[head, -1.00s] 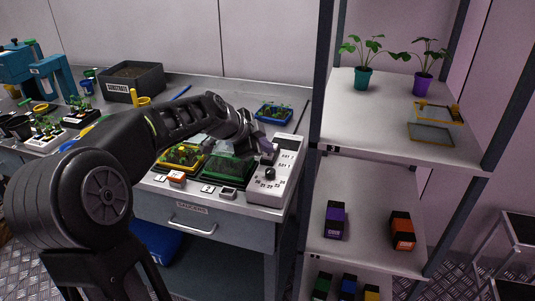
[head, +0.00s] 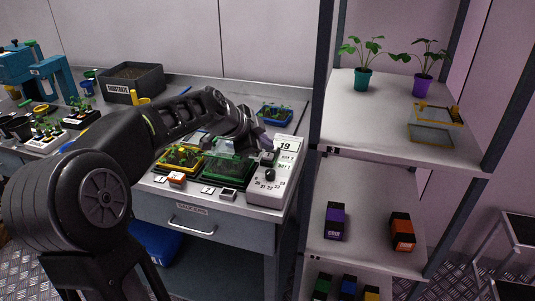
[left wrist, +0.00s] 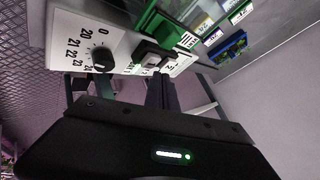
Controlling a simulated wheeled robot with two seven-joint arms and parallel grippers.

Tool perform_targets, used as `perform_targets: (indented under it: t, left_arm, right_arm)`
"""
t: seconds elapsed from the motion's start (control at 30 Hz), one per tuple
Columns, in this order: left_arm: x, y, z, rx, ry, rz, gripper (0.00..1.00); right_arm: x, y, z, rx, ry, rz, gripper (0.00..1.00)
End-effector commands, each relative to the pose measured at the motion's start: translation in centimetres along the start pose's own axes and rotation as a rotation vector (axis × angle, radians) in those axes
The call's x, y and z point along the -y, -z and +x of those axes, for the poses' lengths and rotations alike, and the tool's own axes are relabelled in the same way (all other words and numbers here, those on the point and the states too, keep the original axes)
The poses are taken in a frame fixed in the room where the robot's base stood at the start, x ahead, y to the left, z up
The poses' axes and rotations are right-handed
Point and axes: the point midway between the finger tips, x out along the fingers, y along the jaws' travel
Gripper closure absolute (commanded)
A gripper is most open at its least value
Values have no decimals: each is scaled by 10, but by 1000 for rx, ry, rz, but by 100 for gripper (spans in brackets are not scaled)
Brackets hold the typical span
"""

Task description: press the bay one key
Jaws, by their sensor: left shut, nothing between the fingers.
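The pale control panel (head: 265,186) stands at the bench's right end with a black dial, a display reading 19 and two small printed row labels too blurred to read surely. A dark key (head: 267,158) sits on it beside the labels; I cannot tell surely which bay it serves. In the left wrist view, the panel (left wrist: 70,28) and dark key blocks (left wrist: 152,56) lie just past my fingers. My left gripper (head: 259,143) is shut and empty, above the panel's upper left, seemingly apart from the keys. Its fingers (left wrist: 161,88) also show in the wrist view. My right gripper is out of view.
A yellow tray (head: 163,164) and a green covered tray (head: 205,177) stand left of the panel, with number tags 1 and 2 in front. A blue tray (head: 289,119) is behind. A shelf rack (head: 375,134) with plants and small boxes stands close at right.

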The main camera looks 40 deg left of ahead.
Motion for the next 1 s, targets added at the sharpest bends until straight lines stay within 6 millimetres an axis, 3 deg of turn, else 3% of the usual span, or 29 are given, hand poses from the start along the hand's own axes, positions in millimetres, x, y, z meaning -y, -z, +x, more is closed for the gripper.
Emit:
perform_targets:
  t: [0.5, 1.0]
  left_arm:
    - [27, 28, -37, -1, 0, 0, 100]
    - [30, 29, -41, 0, 0, 0, 100]
  right_arm:
    - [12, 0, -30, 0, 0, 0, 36]
    - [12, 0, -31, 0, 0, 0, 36]
